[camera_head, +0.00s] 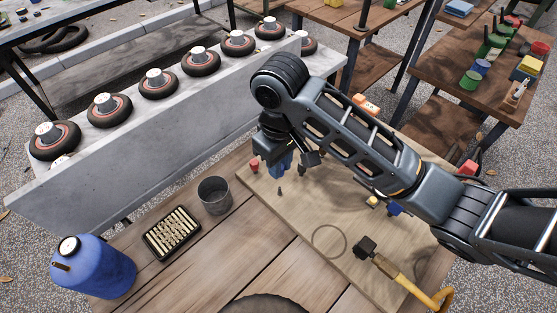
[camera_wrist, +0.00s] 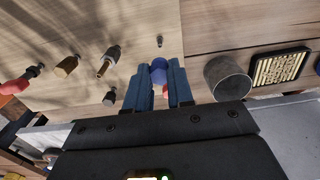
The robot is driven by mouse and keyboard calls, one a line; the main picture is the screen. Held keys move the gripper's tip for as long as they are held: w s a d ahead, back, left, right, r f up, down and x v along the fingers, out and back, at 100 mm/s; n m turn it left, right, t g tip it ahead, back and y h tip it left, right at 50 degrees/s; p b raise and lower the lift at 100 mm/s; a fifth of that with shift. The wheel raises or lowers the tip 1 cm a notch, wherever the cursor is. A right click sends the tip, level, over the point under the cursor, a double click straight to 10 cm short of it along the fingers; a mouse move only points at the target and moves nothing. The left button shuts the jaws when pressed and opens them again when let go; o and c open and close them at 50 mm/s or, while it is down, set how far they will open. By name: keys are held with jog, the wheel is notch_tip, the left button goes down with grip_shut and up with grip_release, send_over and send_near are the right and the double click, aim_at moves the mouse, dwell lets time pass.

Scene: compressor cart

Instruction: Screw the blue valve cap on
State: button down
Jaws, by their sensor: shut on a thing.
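My gripper (camera_wrist: 160,67) has blue fingers shut on a rounded blue valve cap (camera_wrist: 158,74) in the wrist view. A small dark valve stem (camera_wrist: 159,41) stands on the wooden board just beyond the fingertips, apart from the cap. In the head view my gripper (camera_head: 283,164) hangs over the board's left end, and the stem (camera_head: 280,190) shows just below it. The cap cannot be made out in the head view.
A red piece (camera_head: 254,166) is close beside my gripper. A grey metal cup (camera_head: 214,194), a black tray of pale sticks (camera_head: 172,233) and a blue tank (camera_head: 92,266) are at left. Several brass and dark fittings (camera_wrist: 108,62) stand on the board (camera_head: 310,215).

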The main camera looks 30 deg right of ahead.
jog(key=b, duration=0.3)
send_over(280, 188)
jog(key=shift+f, duration=2.35)
jog(key=shift+p, duration=0.35)
jog(key=shift+f+b, duration=0.7)
jog(key=shift+f, duration=0.4)
jog(key=shift+r+p, duration=0.15)
jog(key=shift+p, duration=0.15)
jog(key=shift+m, duration=0.4)
jog(key=shift+m+p, duration=0.8)
jog(key=shift+p, duration=0.35)
